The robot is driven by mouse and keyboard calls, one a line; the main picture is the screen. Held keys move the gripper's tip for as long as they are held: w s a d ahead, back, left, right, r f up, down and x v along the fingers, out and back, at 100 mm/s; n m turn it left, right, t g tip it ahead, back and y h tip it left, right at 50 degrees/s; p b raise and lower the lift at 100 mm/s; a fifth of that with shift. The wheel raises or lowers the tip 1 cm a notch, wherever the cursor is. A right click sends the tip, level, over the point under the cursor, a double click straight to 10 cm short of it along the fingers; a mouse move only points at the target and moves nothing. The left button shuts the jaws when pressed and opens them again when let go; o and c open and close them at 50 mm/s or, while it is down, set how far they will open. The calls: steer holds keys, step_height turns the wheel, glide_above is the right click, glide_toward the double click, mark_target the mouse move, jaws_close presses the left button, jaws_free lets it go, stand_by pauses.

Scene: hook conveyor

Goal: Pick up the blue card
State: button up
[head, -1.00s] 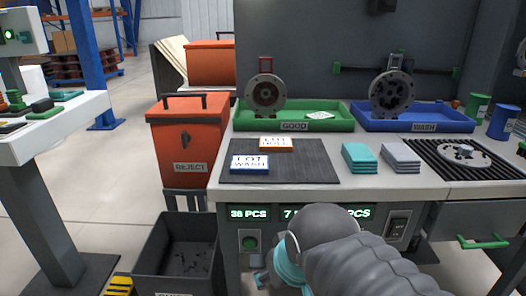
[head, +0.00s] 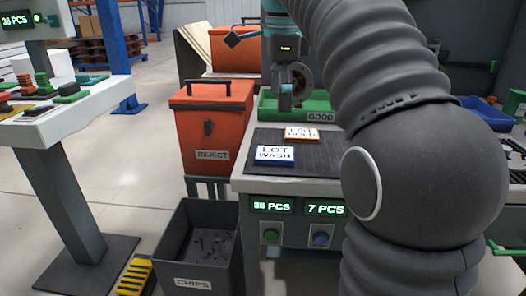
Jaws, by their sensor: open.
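The blue card (head: 275,155) is white on top with a blue edge and reads "LOT WASH". It lies flat on the dark mat (head: 262,141), near the mat's front left. An orange-edged card (head: 302,134) reading "LOT HOLD" lies just behind it and to the right. My gripper (head: 286,106) points down, open and empty, and appears above the cards in the picture, clear of both. It overlaps the round flanged part and the green tray behind. How far it is above the bench is hard to tell.
The green GOOD tray (head: 320,106) stands behind the mat. The orange REJECT bin (head: 212,130) and dark CHIPS bin (head: 200,235) stand left of the bench. My arm hides the bench's right side. A side table (head: 60,120) stands at far left.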

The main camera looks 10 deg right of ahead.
steer(key=w+m, duration=0.2)
steer(key=b, duration=0.2)
glide_above(275, 153)
step_height(275, 153, down, 8)
steer(key=shift+d+r, duration=0.15)
steer(key=shift+r, duration=0.1)
steer(key=shift+f+b, duration=0.4)
steer(key=shift+f, duration=2.25)
steer(key=c, duration=1)
